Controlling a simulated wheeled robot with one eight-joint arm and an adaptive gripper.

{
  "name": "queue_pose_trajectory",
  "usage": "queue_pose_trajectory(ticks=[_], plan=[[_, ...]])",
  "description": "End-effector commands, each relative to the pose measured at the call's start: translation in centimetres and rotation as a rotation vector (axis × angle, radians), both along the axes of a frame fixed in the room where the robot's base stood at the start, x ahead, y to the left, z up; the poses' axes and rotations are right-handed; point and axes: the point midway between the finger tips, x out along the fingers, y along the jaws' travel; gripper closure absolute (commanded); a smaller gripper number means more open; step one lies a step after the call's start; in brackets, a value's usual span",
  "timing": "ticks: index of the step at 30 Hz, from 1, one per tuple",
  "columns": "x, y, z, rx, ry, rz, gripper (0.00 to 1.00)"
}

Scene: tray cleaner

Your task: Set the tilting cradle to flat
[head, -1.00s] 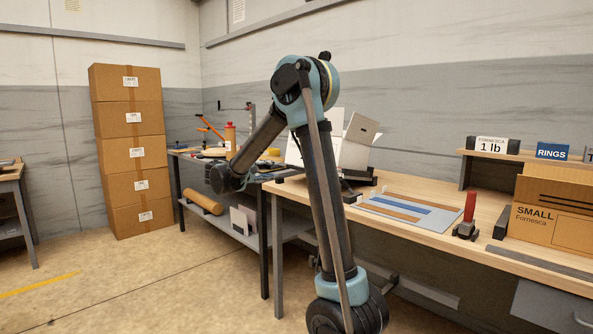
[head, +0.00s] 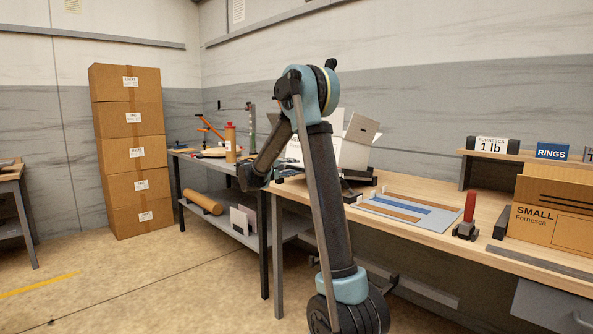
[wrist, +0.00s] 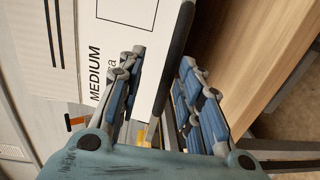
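A white box (head: 358,135) leans tilted on the wooden bench, with dark parts (head: 357,174) under it that look like the cradle; my arm hides much of this. In the wrist view the white box (wrist: 127,12), marked MEDIUM, fills the upper middle. A dark bar (wrist: 175,55) runs along its right edge; I cannot tell if it belongs to the cradle. My gripper (wrist: 160,88) is open, its blue-padded fingers on either side of the bar and the box's edge. I cannot tell whether either finger touches them. The head view does not show the fingers clearly.
On the wooden bench (head: 405,183) lie a blue-grey mat (head: 392,213), a red-handled tool (head: 468,213) and a SMALL carton (head: 545,225). A side table (head: 222,167) holds an orange bottle (head: 230,142). Stacked cartons (head: 133,150) stand at the back left.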

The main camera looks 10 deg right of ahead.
Motion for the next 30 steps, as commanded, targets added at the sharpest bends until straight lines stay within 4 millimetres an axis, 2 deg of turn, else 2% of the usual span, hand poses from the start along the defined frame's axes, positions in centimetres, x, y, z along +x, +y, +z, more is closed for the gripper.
queue_pose_trajectory(ticks=[3,9,20,24,25,30], plan=[[1.0,-1.5,-0.1,0.000,0.000,-0.003,0.67],[2.0,-2.8,-0.3,0.000,0.000,-0.001,0.67],[2.3,-3.2,-0.3,0.000,0.000,0.000,0.67],[2.3,-3.2,-0.3,0.000,0.000,0.000,0.97],[2.3,-3.2,-0.3,-0.001,-0.001,0.000,1.00],[2.2,-3.1,-0.2,-0.002,-0.001,0.000,1.00]])
